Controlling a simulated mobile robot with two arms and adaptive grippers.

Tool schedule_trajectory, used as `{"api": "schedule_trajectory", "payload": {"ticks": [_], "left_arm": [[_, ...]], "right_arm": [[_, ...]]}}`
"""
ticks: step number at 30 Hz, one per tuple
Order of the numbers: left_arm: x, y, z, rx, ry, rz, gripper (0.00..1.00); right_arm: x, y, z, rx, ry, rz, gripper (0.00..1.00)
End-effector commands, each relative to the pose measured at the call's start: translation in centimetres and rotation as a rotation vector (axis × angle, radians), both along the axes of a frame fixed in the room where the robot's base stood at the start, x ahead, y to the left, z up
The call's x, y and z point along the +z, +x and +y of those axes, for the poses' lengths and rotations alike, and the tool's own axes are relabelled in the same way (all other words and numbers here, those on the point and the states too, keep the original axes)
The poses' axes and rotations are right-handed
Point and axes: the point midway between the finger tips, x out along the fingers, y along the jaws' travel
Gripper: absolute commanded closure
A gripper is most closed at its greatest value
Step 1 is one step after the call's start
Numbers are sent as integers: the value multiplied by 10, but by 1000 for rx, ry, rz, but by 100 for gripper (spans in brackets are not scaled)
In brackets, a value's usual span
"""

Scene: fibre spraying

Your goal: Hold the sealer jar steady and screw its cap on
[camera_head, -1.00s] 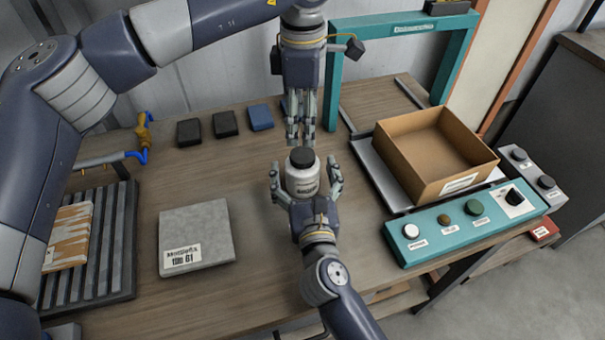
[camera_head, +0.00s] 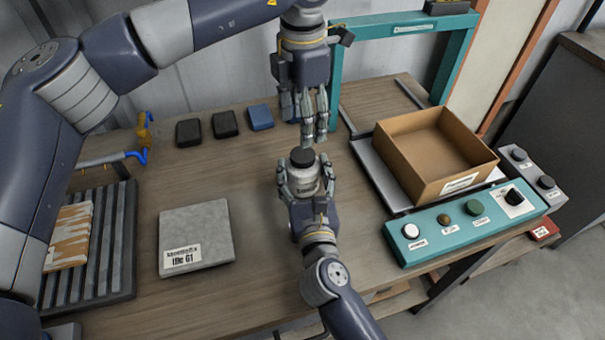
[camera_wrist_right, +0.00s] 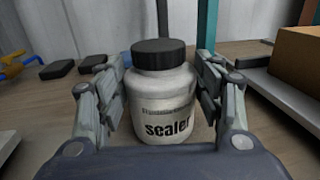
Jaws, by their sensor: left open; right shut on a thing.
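The sealer jar (camera_head: 303,176) is a white jar standing upright on the table, and it also shows in the right wrist view (camera_wrist_right: 162,105). Its black cap (camera_head: 302,157) sits on top of it, as the right wrist view also shows (camera_wrist_right: 158,54); I cannot tell how tight it is. My right gripper (camera_head: 304,182) is shut on the jar's body, with a finger on each side. My left gripper (camera_head: 315,136) is open and empty, pointing down just above and slightly behind the cap, apart from it.
A grey slab with a label (camera_head: 196,237) lies left of the jar. A cardboard box (camera_head: 436,153) stands on a tray at the right, behind a teal button panel (camera_head: 466,226). Dark and blue blocks (camera_head: 224,124) line the back. A teal frame (camera_head: 338,75) stands behind.

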Motion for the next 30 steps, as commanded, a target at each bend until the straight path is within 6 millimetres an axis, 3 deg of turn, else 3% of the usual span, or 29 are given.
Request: {"api": "schedule_trajectory", "payload": {"ticks": [30], "left_arm": [[0, 0, -1, 1761, 0, -1, 41]], "right_arm": [[-1, 0, 0, 0, 1, 1, 100]]}}
